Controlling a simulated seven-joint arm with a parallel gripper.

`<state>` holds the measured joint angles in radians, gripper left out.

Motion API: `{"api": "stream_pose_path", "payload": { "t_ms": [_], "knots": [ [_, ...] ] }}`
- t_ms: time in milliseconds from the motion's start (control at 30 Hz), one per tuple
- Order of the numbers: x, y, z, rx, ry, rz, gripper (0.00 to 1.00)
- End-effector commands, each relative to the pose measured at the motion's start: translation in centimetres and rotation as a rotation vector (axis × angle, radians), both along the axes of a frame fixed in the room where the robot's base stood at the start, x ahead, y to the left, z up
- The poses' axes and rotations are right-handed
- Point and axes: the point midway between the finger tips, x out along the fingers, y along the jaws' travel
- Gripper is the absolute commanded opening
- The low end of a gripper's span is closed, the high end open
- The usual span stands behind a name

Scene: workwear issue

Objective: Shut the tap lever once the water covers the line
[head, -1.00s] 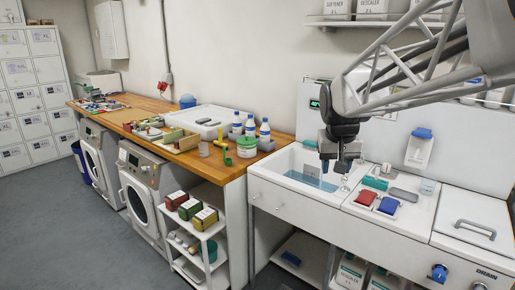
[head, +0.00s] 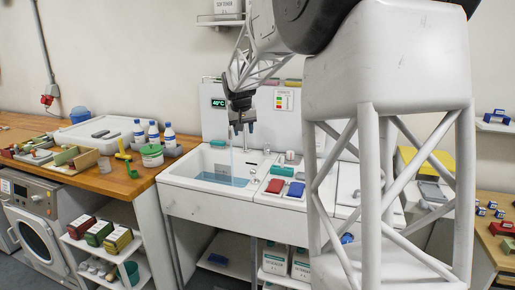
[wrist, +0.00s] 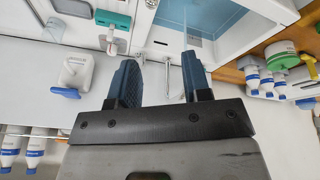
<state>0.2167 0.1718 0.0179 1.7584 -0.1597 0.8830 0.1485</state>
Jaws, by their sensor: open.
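The sink basin (head: 188,178) holds blue water (head: 222,180); a thin stream (head: 231,158) falls into it. The wrist view also shows the water (wrist: 205,14). I cannot make out a fill line or tell whether water covers it. My gripper (head: 242,128) points down at the back of the basin, near the wall panel. In the wrist view my gripper (wrist: 160,62) is open, with its two dark blue fingers apart. A thin metal piece (wrist: 167,80) shows between them, possibly part of the tap; I cannot tell whether it is the lever or whether the fingers touch it.
A panel reading 40°C (head: 218,103) is behind the sink. Red (head: 276,186) and blue (head: 296,190) items lie on the ledge right of the basin. A wooden counter (head: 133,186) with bottles stands left. My arm hides part of the right side.

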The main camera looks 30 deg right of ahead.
Motion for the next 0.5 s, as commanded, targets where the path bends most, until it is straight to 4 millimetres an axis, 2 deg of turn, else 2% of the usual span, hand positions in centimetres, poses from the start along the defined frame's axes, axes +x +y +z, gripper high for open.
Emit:
{"api": "stream_pose_path", "payload": {
  "t_ms": [100, 500],
  "knots": [
    [2.8, -1.9, -0.9, -0.006, -0.003, -0.018, 0.44],
    [11.3, -8.2, -4.2, -0.028, -0.016, -0.069, 0.44]
  ]
}}
